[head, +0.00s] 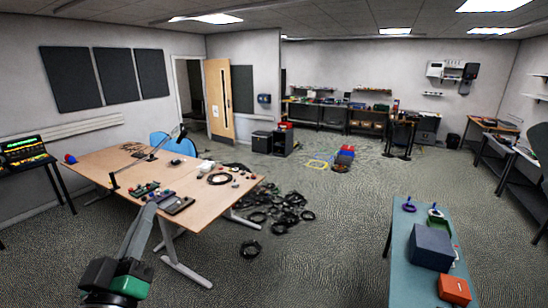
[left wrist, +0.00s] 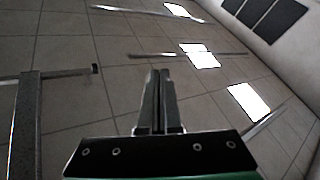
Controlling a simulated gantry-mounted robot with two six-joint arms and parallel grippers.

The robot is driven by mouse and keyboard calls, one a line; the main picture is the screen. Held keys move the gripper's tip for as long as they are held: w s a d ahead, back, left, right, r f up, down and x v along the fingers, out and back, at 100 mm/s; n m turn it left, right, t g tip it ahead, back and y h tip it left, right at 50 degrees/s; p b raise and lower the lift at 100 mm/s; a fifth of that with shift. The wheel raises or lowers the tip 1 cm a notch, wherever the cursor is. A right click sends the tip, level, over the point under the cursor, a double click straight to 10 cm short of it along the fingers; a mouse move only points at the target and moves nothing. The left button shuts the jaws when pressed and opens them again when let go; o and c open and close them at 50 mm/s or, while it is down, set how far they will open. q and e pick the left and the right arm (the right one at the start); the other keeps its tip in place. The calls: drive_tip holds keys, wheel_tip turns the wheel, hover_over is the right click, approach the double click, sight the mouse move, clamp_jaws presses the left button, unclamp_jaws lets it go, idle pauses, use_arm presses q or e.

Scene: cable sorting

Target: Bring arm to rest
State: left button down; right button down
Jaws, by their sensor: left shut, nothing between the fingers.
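My left gripper (head: 153,204) rises from the lower left of the head view, its black and green body at the bottom and its grey fingers pointing up and away. The fingertips overlap the near edge of the wooden table (head: 110,170) in the picture; I cannot tell their distance from it. In the left wrist view the two fingers of the left gripper (left wrist: 158,75) are together with nothing between them, with the ceiling behind. My right gripper is in neither view.
Black cables (head: 285,205) lie heaped on the carpet right of the wooden table. A blue-topped table (head: 400,255) at the lower right holds a dark blue box (head: 432,248) and an orange box (head: 454,290). The carpet between the cables and that table is clear.

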use_arm(q)
drive_tip(key=s+d+r+m+t+h, duration=0.2)
drive_tip(key=s+r+m+t, duration=0.1)
drive_tip(key=s+r, duration=0.5)
drive_tip(key=s+d+r+m+t+h, duration=0.1)
drive_tip(key=s+d+r+m+t, duration=0.1)
drive_tip(key=s+r, duration=0.6)
wheel_tip(320, 180, up, 2)
drive_tip(key=shift+s+r+m+t+h, duration=0.15)
drive_tip(key=shift+m+t+h, duration=0.25)
drive_tip(key=shift+m, duration=0.4)
